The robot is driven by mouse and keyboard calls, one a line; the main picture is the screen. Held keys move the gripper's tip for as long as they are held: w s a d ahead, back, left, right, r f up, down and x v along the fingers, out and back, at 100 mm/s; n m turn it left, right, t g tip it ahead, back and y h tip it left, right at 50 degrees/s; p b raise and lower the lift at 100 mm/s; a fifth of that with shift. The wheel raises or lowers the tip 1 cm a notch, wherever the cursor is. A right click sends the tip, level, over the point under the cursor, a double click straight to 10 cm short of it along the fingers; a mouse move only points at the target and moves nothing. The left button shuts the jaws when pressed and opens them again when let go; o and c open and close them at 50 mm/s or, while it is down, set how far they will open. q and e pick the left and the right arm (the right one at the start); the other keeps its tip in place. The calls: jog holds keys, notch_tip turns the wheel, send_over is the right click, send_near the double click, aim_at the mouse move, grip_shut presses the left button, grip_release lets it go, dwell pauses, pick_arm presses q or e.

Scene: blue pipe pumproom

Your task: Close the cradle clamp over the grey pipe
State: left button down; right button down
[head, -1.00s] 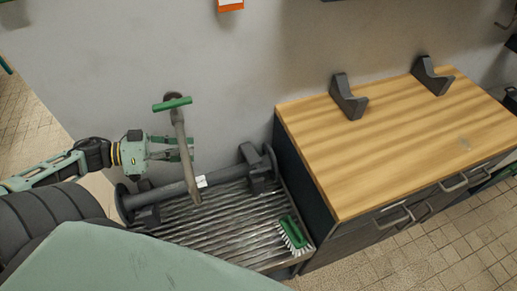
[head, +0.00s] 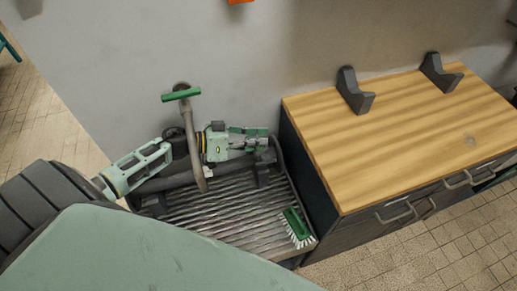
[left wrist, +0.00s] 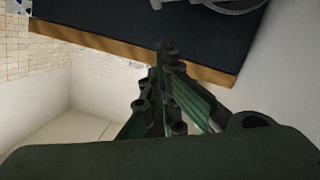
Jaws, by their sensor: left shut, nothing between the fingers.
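The grey pipe (head: 180,180) lies across the ribbed drain tray, with its middle and right part largely hidden by my left arm and a standing tap. A dark cradle block (head: 262,175) supports it near its right end; I cannot make out a separate clamp arm or its position. My left gripper (head: 262,139) is shut and empty, just above and behind that right end; contact cannot be told. In the left wrist view its green fingers (left wrist: 165,95) are together with nothing between them. The pipe is not clearly seen there. My right gripper is not in view.
A tap post with a green handle (head: 181,95) rises in front of my left arm. A green scrub brush (head: 296,227) lies on the tray (head: 225,222). A wood-topped workbench (head: 400,130) with two dark V-shaped rests (head: 354,92) stands right; its top is otherwise clear.

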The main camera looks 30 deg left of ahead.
pick_arm(q)
jog(key=shift+s+d+f, duration=0.2)
jog(key=shift+s+f, duration=0.15)
jog(key=shift+f, duration=0.45)
jog(key=shift+s+d+f, duration=0.15)
jog(key=shift+s+f, duration=0.15)
jog(key=shift+f, duration=0.5)
notch_tip(320, 180, down, 7)
jog(key=s+d+m+b, duration=0.1)
jog(key=s+d+m, duration=0.1)
jog(key=shift+s+d+m+t+y, duration=0.3)
jog(key=shift+d+m+y, duration=0.1)
jog(key=shift+f, duration=0.15)
jog(key=r+p+v, duration=0.1)
jog(key=r+v, duration=0.1)
jog(key=v, duration=0.8)
jog(key=d+r+p+v, duration=0.1)
jog(key=r+v, duration=0.1)
jog(key=v, duration=0.9)
jog(key=shift+w+p, duration=0.3)
